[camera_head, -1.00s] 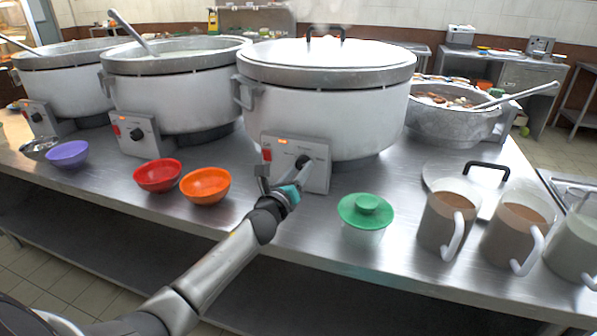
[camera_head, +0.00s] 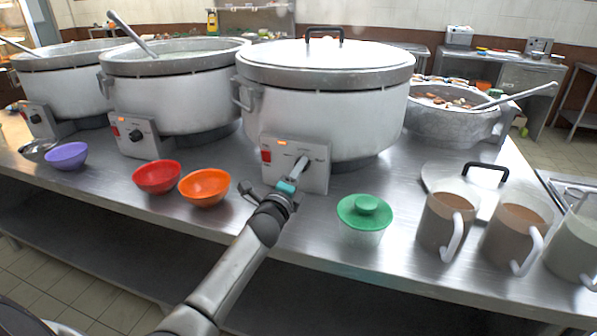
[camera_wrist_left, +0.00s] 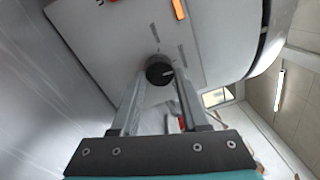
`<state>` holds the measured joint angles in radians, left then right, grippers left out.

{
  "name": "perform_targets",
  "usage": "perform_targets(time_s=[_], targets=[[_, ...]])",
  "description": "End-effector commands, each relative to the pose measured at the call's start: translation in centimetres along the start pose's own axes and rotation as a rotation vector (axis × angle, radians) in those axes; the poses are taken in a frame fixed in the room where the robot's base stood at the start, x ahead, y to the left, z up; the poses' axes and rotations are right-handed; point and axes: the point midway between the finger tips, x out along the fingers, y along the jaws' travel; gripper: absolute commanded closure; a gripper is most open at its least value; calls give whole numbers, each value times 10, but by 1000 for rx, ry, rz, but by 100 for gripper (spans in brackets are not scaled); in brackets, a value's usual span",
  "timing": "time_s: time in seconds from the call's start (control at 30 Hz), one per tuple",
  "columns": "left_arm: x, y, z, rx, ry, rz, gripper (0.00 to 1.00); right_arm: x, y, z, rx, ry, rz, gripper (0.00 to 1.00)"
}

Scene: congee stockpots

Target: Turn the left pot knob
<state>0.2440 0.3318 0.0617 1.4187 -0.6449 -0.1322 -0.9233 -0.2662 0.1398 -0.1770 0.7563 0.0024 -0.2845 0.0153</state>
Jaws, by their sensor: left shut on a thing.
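The large lidded pot (camera_head: 323,110) has a pale front panel (camera_head: 318,178) with a red switch, a lit orange lamp and a dark round knob. In the left wrist view the knob (camera_wrist_left: 158,70) sits between the tips of my left gripper (camera_wrist_left: 160,80), with a light pointer mark on its face. In the head view my left gripper (camera_head: 301,166) reaches up to the panel, shut on this knob, and mostly hides it. Two more large pots stand to the left: the middle one (camera_head: 170,95) and the far-left one (camera_head: 65,85), each with its own knob panel. My right gripper is not in view.
An orange bowl (camera_head: 204,188), a red bowl (camera_head: 157,178) and a green-lidded cup (camera_head: 363,215) stand near my left forearm. Brown-filled jugs (camera_head: 445,222) and a loose lid (camera_head: 440,172) lie to the right. The steel counter (camera_head: 110,185) has bare room along its front edge.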

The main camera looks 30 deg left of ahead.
Motion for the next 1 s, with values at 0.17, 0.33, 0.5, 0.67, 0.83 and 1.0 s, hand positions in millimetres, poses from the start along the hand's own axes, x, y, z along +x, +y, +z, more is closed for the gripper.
perform_targets(time_s=[0.17,0.33,0.5,0.67,0.83,1.0], targets=[[0,0,0,-64,-3,1,100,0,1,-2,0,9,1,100],[0,0,0,-94,-4,0,100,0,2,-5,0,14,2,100],[0,0,0,-102,-5,0,100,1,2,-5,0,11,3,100],[0,0,0,-102,-5,0,100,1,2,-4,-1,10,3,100],[0,0,0,-101,-5,0,49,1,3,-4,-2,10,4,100],[0,0,0,-100,-5,0,29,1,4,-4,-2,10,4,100]])
